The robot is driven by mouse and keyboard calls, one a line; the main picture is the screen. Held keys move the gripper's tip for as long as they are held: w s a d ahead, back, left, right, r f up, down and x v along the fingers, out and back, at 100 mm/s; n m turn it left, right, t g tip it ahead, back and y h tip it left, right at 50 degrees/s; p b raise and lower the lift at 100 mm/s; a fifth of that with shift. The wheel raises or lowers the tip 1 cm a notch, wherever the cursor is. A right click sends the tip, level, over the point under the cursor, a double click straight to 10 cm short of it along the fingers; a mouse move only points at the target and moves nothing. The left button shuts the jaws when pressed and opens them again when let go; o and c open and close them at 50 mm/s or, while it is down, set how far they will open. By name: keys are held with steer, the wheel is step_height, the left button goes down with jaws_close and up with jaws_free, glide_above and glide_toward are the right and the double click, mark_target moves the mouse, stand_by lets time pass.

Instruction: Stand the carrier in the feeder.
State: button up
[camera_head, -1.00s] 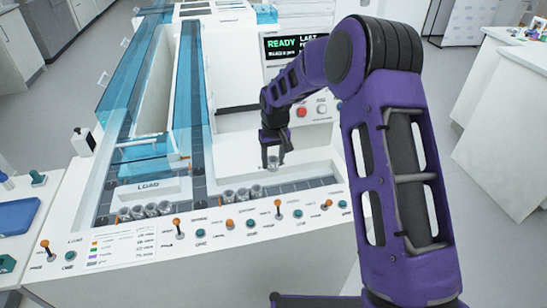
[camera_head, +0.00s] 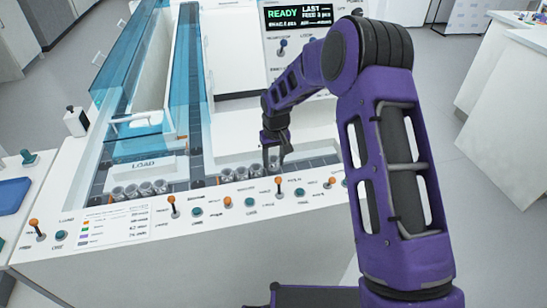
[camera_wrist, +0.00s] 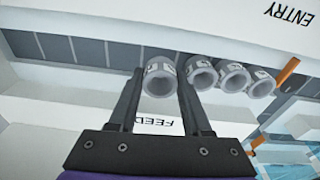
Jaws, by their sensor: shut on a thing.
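My gripper (camera_wrist: 158,90) is shut on a grey, ring-topped carrier (camera_wrist: 160,80), with one finger on each side of it. In the head view my gripper (camera_head: 277,152) is low over the feeder (camera_wrist: 55,48), a dark, segmented track in a white recess with a FEED label (camera_wrist: 158,122). The held carrier looks upright and lines up with a row of three similar carriers (camera_wrist: 202,74), close beside the nearest. The row also shows in the head view (camera_head: 242,171), left of my gripper. The held carrier's base is hidden, so I cannot tell whether it touches the track.
An orange piece (camera_wrist: 287,70) stands at the row's far end. Several carriers (camera_head: 145,188) stand in the load lane at left. A front panel (camera_head: 150,230) with levers and knobs edges the track. A READY screen (camera_head: 297,16) is behind. Track right of my gripper is empty.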

steer(key=shift+f+b, duration=0.75)
steer(key=shift+f, duration=0.3)
stand_by(0.8)
steer(key=o, duration=1.1)
steer(key=shift+c, duration=0.2)
steer(key=shift+r, duration=0.1)
step_height(320, 180, up, 17)
steer(key=s+p, duration=0.2)
steer(key=shift+d, duration=0.35)
